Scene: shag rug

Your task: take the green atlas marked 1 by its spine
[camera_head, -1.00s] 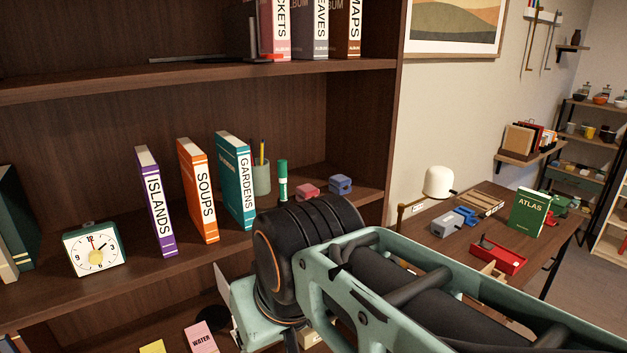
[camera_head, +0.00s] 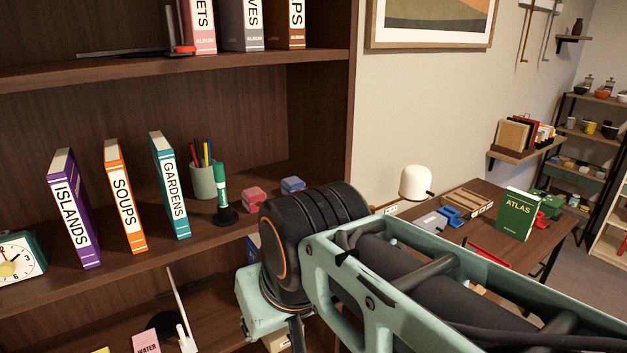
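A green book titled ATLAS (camera_head: 516,214) stands upright on the dark wooden desk (camera_head: 475,230) at the right. Its front cover faces me. No number 1 can be read on it, and its spine is not clearly visible. My arm fills the lower middle and right of the view, well in front of the desk and apart from the atlas. The fingers of my gripper are not visible; the arm's end is cut off or hidden low in the picture.
The bookcase at left holds ISLANDS (camera_head: 74,208), SOUPS (camera_head: 125,196), GARDENS (camera_head: 170,185), a pen cup (camera_head: 204,181) and a clock (camera_head: 18,257). Near the atlas are a white lamp (camera_head: 415,182), a wooden tray (camera_head: 468,202), blue and red items, and a green object (camera_head: 551,204).

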